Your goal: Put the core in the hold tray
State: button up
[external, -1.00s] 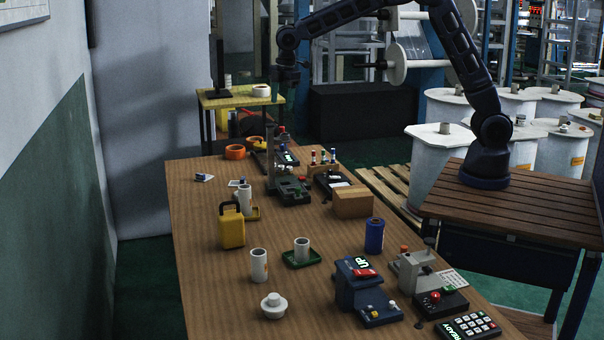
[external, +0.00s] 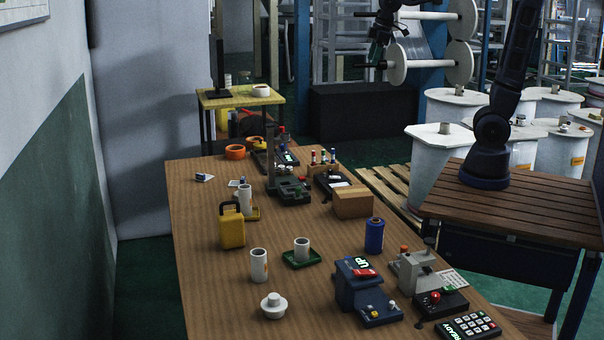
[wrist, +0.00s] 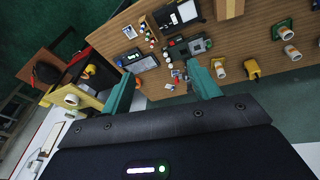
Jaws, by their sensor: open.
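Three white hollow cylinders that look like cores are on the wooden table. One core (external: 259,264) stands alone near the front left. Another core (external: 302,246) stands in a green tray (external: 300,262). A third core (external: 245,199) stands on a yellow tray (external: 252,214) behind the yellow case. I cannot tell which tray is the hold tray. My gripper (external: 380,42) is raised high beyond the table's far end, away from all cores. In the wrist view my gripper (wrist: 160,70) has its teal fingers apart and empty.
A yellow case (external: 232,230), a white knobbed piece (external: 274,305), a blue cylinder (external: 374,236) and a cardboard box (external: 352,202) stand on the table. A blue press-like device (external: 355,285) is at the front. The left side of the table is mostly clear.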

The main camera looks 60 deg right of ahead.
jog(key=s+d+f+m, duration=0.1)
jog(key=s+d+m, duration=0.1)
jog(key=s, duration=0.4)
jog(key=s+d+f+m+t, duration=0.1)
jog(key=s+d+f+m, duration=0.1)
jog(key=s+d, duration=0.2)
jog(key=s+d+f+m, duration=0.2)
jog(key=s, duration=0.8)
jog(key=shift+d, duration=0.4)
